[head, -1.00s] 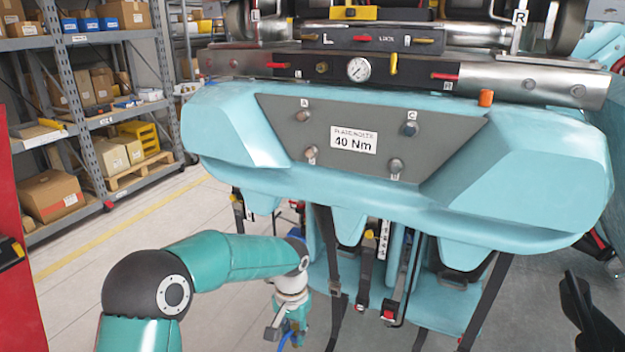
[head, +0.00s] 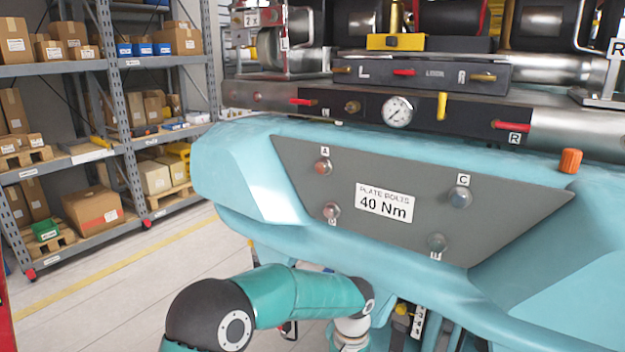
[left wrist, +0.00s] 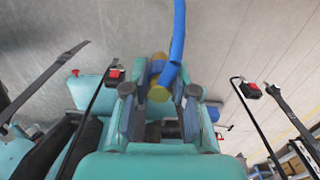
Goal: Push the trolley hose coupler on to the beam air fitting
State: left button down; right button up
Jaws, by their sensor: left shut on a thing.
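In the left wrist view my left gripper (left wrist: 159,100) is shut on the brass-coloured hose coupler (left wrist: 158,93), with the blue hose (left wrist: 178,35) running up from it. In the head view only my left arm shows at the bottom; the gripper and coupler are below the picture edge. A round brass fitting (head: 352,107), which looks like the beam air fitting, sits on the dark beam panel (head: 330,102) left of the gauge. The coupler is apart from it. My right gripper is not in view.
A pressure gauge (head: 398,111), red levers (head: 304,102) and a yellow lever (head: 442,105) stick out near the fitting. The teal front cover (head: 235,165) with its grey bolt plate (head: 300,165) bulges out below the beam. Shelves with boxes (head: 95,210) stand at left, beyond clear floor.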

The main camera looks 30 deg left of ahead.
pick_arm(q)
jog(key=shift+s+a+r, duration=0.1)
jog(key=shift+a, duration=0.05)
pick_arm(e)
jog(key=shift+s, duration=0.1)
pick_arm(q)
jog(key=shift+a, duration=0.1)
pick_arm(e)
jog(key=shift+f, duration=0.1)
